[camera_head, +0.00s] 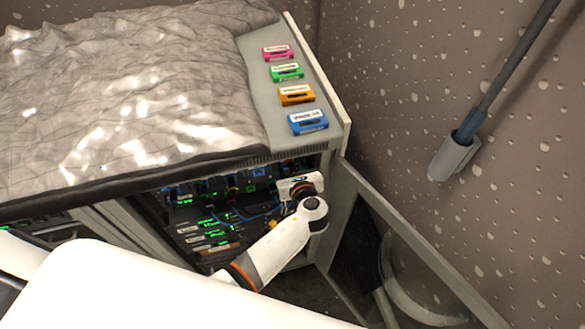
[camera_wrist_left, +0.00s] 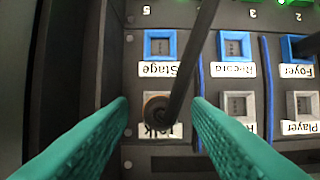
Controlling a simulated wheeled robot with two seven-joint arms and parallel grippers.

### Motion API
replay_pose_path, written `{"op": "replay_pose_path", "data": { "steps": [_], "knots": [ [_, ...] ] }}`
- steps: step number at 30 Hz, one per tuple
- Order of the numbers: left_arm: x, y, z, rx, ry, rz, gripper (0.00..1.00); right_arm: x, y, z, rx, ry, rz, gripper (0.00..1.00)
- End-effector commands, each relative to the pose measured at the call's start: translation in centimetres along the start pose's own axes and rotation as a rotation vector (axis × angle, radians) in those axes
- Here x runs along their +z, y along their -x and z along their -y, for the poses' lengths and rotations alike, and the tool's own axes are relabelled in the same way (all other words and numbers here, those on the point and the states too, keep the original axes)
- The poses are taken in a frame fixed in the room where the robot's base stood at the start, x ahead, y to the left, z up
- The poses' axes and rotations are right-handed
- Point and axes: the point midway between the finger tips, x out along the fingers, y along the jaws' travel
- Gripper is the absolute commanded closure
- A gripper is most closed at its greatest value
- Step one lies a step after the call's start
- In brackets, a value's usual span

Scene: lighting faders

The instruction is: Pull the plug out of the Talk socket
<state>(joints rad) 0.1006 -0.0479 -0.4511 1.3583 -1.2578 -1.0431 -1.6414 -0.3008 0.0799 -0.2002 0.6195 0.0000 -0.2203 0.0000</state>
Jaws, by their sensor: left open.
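In the left wrist view a dark round plug (camera_wrist_left: 157,109) with a thick black cable (camera_wrist_left: 186,70) sits at the Talk socket. The plug partly covers the upside-down Talk label (camera_wrist_left: 158,131). My left gripper (camera_wrist_left: 160,102) is open, with one green finger on each side of the plug. A gap shows on both sides, so the fingers do not appear to grip it. In the head view my left wrist reaches into the open cabinet (camera_head: 336,195), and its fingertips are hidden there. My right gripper is not in view.
The Stage socket (camera_wrist_left: 160,45), Record socket (camera_wrist_left: 236,45) and Player socket (camera_wrist_left: 300,104) are close by. The open cabinet door (camera_head: 400,250) stands right of my arm. Coloured labelled blocks (camera_head: 308,122) lie on top.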

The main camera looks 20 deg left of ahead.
Motion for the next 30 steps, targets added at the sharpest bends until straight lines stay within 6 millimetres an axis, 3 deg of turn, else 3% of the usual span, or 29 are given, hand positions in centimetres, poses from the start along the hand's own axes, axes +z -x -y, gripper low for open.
{"op": "replay_pose_path", "data": {
  "steps": [4, 12, 30],
  "knots": [
    [0.00, 0.00, 0.02, 0.000, 0.000, 0.000, 0.57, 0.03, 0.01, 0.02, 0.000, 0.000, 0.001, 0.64],
    [0.02, 0.02, 0.02, 0.000, 0.000, 0.000, 1.00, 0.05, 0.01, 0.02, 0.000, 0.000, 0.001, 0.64],
    [0.27, 0.81, 0.00, 0.001, 0.000, 0.002, 1.00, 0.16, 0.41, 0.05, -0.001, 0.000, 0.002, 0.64]
  ]
}}
